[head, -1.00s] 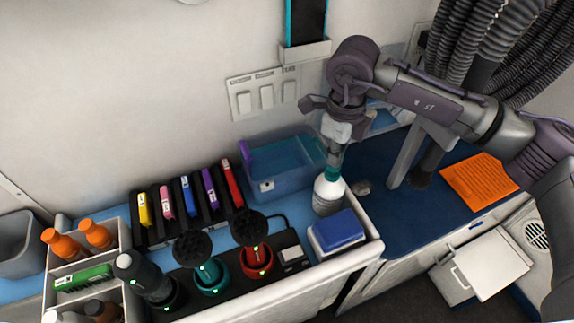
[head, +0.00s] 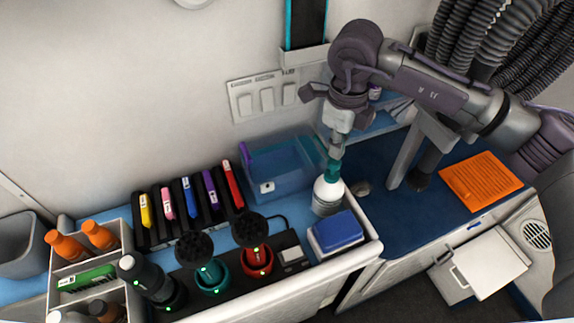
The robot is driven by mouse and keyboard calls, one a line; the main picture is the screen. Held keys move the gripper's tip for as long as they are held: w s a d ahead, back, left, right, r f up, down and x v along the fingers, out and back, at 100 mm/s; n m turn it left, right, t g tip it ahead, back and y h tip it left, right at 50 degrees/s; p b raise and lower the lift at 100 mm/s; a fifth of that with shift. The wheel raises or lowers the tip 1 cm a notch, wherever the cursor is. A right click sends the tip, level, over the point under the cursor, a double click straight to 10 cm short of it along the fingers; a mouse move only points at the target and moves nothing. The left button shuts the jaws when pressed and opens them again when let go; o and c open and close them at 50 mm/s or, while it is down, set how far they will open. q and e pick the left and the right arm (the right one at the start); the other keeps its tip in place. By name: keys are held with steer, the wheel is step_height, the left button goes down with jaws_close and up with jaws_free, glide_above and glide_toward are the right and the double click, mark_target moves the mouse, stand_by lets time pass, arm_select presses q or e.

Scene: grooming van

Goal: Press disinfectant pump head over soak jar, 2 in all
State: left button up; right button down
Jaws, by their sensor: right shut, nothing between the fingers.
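The disinfectant bottle (head: 327,196) is white with a grey label and a teal pump head (head: 333,170). It stands upright on the blue counter, right of the middle. My right gripper (head: 336,151) points down over the pump head, shut and empty. Its fingertips are at the top of the pump head; I cannot tell whether they touch. A translucent blue tub (head: 285,170) stands just left of and behind the bottle; I cannot tell whether it is the soak jar. My left gripper is not in view.
A white box with a blue pad (head: 336,229) sits in front of the bottle. Left are a black rack (head: 185,205) of coloured clippers, round brushes in teal and red cups, and a bottle caddy (head: 90,255). An orange mat (head: 481,180) lies at right, with bare blue counter beside it.

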stand_by(0.3)
step_height(320, 180, up, 6)
steer(key=p, duration=0.2)
stand_by(0.4)
stand_by(0.4)
